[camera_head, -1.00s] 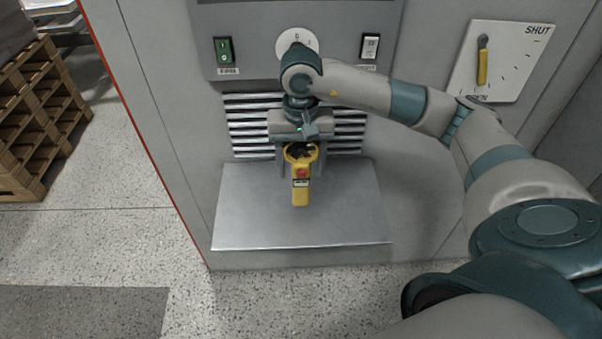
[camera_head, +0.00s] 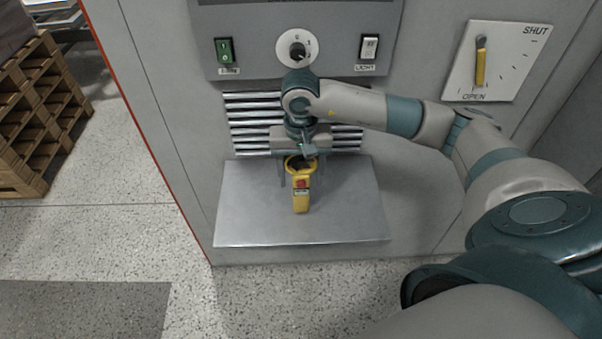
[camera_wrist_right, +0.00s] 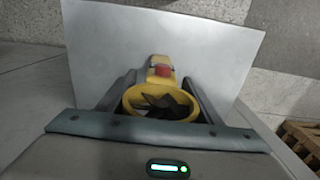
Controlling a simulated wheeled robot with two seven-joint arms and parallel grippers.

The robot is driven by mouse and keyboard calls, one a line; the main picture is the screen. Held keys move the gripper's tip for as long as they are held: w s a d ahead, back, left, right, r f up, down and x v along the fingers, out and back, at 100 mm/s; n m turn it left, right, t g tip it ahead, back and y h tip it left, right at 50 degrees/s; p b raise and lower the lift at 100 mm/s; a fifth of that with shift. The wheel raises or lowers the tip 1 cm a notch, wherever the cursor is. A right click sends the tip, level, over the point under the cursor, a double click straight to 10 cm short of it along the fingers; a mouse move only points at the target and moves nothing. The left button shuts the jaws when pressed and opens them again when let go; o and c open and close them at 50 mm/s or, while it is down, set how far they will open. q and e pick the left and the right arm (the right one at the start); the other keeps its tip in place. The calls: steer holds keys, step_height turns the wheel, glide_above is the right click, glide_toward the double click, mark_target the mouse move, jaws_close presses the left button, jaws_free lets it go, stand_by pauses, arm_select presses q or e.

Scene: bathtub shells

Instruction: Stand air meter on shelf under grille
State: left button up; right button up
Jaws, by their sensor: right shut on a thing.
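The yellow air meter (camera_head: 301,191) has a ring head with dark vanes and a red button on its handle. My right gripper (camera_head: 299,168) is shut on its ring head from above, in front of the grille. The meter is upright over the metal shelf (camera_head: 350,220); I cannot tell whether its lower end touches the surface. In the right wrist view the air meter's ring (camera_wrist_right: 160,103) lies between the two fingers. The grille (camera_head: 252,125) is on the grey panel above the shelf, partly hidden by my right arm. My left gripper does not show.
Above the grille are a green switch (camera_head: 225,51), a round dial (camera_head: 297,48) and a white switch (camera_head: 369,47). A yellow lever (camera_head: 480,66) on a SHUT/OPEN plate is at the right. The shelf is bare around the meter. Wooden pallets (camera_head: 38,120) stand at the left.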

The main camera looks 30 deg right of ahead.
steer(key=shift+f, duration=0.1)
steer(key=o, duration=1.5)
steer(key=shift+r, duration=0.25)
